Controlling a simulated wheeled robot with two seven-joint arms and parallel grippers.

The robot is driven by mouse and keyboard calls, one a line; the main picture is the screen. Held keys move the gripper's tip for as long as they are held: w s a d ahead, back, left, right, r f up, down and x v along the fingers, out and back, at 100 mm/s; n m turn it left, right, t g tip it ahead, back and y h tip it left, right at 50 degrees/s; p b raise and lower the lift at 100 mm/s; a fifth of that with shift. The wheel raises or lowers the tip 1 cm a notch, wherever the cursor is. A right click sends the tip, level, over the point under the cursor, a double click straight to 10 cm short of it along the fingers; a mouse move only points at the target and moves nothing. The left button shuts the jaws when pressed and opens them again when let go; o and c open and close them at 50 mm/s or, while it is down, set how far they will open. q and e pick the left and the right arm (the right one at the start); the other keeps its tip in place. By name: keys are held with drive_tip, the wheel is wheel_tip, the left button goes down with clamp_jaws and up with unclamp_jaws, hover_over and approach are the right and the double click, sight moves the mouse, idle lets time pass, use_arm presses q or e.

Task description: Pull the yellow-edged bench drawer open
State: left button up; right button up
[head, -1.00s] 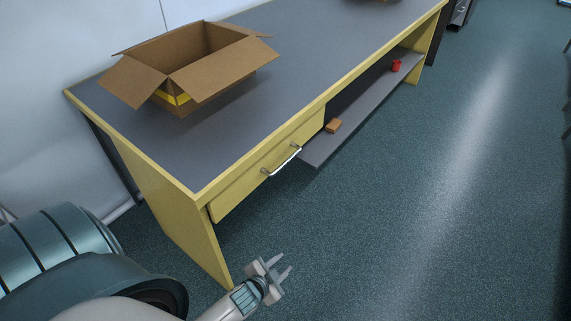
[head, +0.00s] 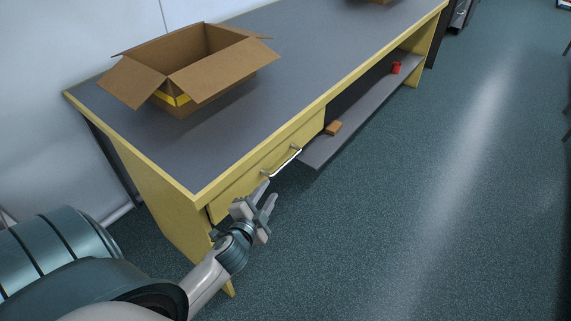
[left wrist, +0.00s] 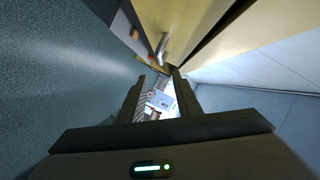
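The yellow drawer (head: 244,181) is shut under the near end of the grey-topped bench. Its metal bar handle (head: 284,164) runs along the drawer front. My left gripper (head: 269,192) is open and empty, just below and in front of the handle, apart from it. In the left wrist view the handle (left wrist: 161,46) shows above and beyond the two open fingers (left wrist: 158,88), against the yellow drawer front (left wrist: 180,22). My right gripper is in neither view.
An open cardboard box (head: 190,68) stands on the bench top (head: 300,50). A grey shelf (head: 350,128) beside the drawer holds an orange-brown block (head: 333,128) and a red object (head: 396,67). The floor in front of the bench (head: 420,220) is clear.

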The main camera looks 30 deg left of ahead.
sight(283, 168)
use_arm(q)
drive_tip(key=x, duration=1.7)
drive_tip(key=shift+w+f, duration=0.1)
drive_tip(key=shift+c, duration=0.3)
clamp_jaws()
